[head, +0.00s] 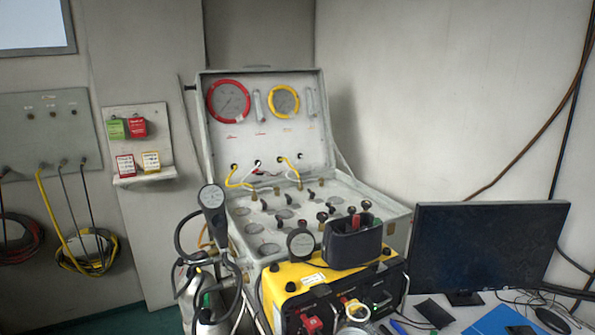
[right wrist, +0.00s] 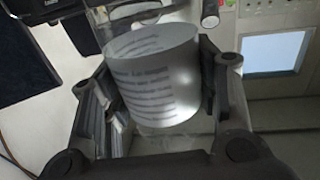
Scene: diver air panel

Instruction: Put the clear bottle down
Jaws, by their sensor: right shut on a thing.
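The clear bottle (right wrist: 155,75) shows in the right wrist view, with a white printed label wrapped around it. My right gripper (right wrist: 157,95) is shut on it, one finger against each side of the label. The clear part of the bottle shows above and below the label. The bottle is tilted in this picture, and I cannot tell whether its base touches anything. I cannot make out either gripper in the head view. My left gripper is not in view.
In the head view, a yellow and black unit (head: 325,285) stands before the open gauge case (head: 265,130). A dark monitor (head: 487,250) stands on the right, with a blue mat (head: 492,322), cables and small items crowding the table before it.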

